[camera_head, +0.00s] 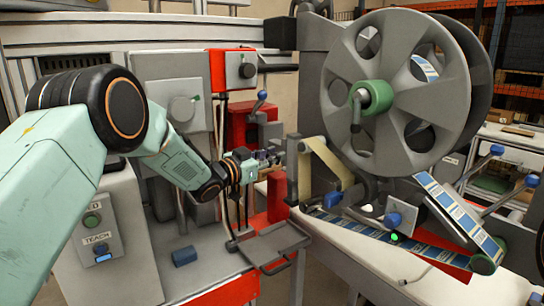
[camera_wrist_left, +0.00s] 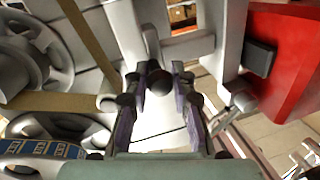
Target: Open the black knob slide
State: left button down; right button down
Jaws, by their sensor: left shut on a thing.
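The black knob (camera_wrist_left: 160,82) is a small round ball in the left wrist view, at the end of a grey slide piece (camera_wrist_left: 151,35). My left gripper (camera_wrist_left: 160,78) has its two fingers on either side of the knob and is shut on it. In the head view my left gripper (camera_head: 272,157) reaches the grey block left of the big reel, and the knob is hidden there by the fingers. My right gripper is in neither view.
A large grey reel (camera_head: 440,97) with a green hub (camera_head: 371,98) stands to the right. A tan tape band (camera_head: 325,164) runs close beside my gripper. A red upright part (camera_wrist_left: 285,70) is near it. A black-framed tray (camera_head: 273,245) lies below.

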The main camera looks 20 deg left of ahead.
pick_arm(q)
jog(key=shift+w+a+p, duration=0.2)
jog(key=shift+w+a, duration=0.9)
jog(key=shift+a, duration=0.3)
jog(key=shift+w+a+p, duration=0.15)
jog(key=shift+w+a, duration=0.9)
jog(key=shift+a, duration=0.3)
jog(key=c, duration=1.1)
grip_release()
jog(key=shift+d, duration=0.1)
jog(key=s+d, duration=0.2)
jog(key=d, duration=0.1)
jog(key=s+d+b, duration=0.1)
jog(key=s+d, duration=0.1)
jog(key=d, duration=0.1)
jog(key=shift+s, duration=0.35)
jog(key=a+v, duration=0.1)
jog(key=v, duration=0.7)
jog(key=s+d+f+n+g+y, duration=0.1)
jog(key=s+f, duration=0.3)
jog(key=f, duration=0.5)
jog(key=s+d+f+n+g+y, duration=0.1)
jog(key=s+d+f+n+g, duration=0.1)
jog(key=s+f, duration=0.3)
jog(key=s+d+f+n+g+y+b, duration=0.1)
jog(key=s+f, duration=0.4)
jog(key=f, duration=0.8)
jog(key=shift+d+n+g+y, duration=0.3)
jog(key=shift+n+g+y, duration=0.25)
jog(key=shift+g, duration=0.35)
